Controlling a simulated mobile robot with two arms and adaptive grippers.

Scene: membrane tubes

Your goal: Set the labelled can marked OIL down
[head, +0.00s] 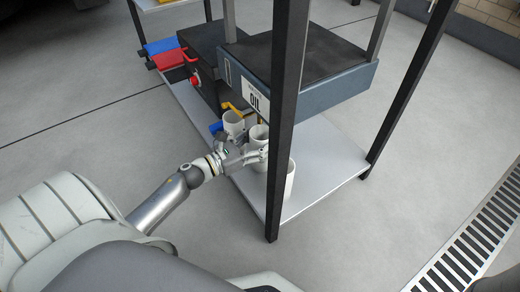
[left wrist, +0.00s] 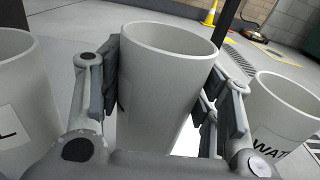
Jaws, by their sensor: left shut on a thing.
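My left gripper (head: 254,153) is shut on a plain white can (head: 259,132) at the lower shelf. In the left wrist view this can (left wrist: 165,85) stands upright between the fingers, its mouth open upward. A white sign reading OIL (head: 257,102) is on the blue-grey tray's front. My right gripper is not in view.
The grey lower shelf (head: 335,165) has bare room at right. A dark post (head: 283,150) stands close to the gripper and partly hides a can (head: 290,180). The blue-grey tray (head: 335,95) hangs above. Red (head: 170,60) and blue (head: 161,46) items lie at the back left.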

